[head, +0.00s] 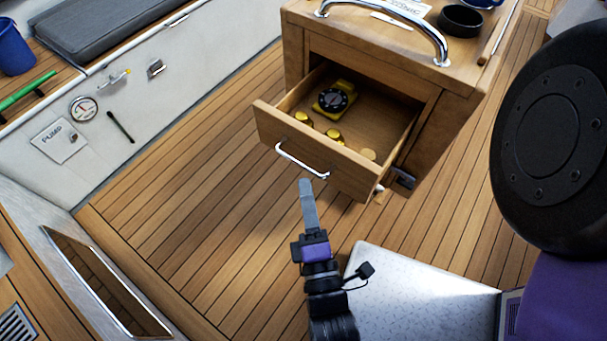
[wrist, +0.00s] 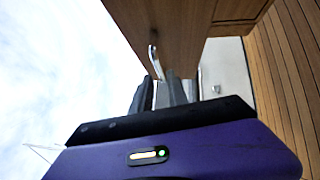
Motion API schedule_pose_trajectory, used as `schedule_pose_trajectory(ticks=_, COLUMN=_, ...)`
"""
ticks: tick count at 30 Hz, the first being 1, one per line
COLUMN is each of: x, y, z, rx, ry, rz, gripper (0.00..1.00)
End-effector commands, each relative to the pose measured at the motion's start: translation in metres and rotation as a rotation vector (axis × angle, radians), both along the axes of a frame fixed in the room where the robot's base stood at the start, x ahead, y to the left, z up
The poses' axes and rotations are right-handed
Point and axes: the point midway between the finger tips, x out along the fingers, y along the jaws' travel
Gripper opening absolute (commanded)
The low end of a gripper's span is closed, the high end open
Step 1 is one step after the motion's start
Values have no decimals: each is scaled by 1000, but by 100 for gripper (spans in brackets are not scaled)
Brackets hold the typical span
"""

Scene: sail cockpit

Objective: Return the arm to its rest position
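My gripper (head: 306,184) points up the picture in the head view, its grey fingers just below the drawer handle (head: 300,163). In the wrist view the fingers (wrist: 162,84) stand close to the same handle (wrist: 153,60); I see nothing held, and whether the fingers touch each other is unclear. My arm (head: 330,305) reaches up from the bottom edge. The drawer (head: 325,165) is pulled open, holding a yellow-cased round instrument (head: 335,98) and several gold-coloured round pieces (head: 333,135).
The wooden cabinet (head: 440,125) carries a chrome rail (head: 395,20) and a black ring-shaped holder (head: 460,20) on top. A white bench wall with a gauge (head: 84,109) stands at left. Plank floor (head: 190,220) is clear between the wall and my arm.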

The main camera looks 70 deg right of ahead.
Motion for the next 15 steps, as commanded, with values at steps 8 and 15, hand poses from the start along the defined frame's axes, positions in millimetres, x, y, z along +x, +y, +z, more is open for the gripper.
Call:
schedule_pose_trajectory(ticks=8, x=-6, y=10, z=-1, rx=0, ry=0, rz=0, gripper=20)
schedule_pose_trajectory(ticks=15, x=-6, y=9, z=-1, rx=0, ry=0, rz=0, gripper=20)
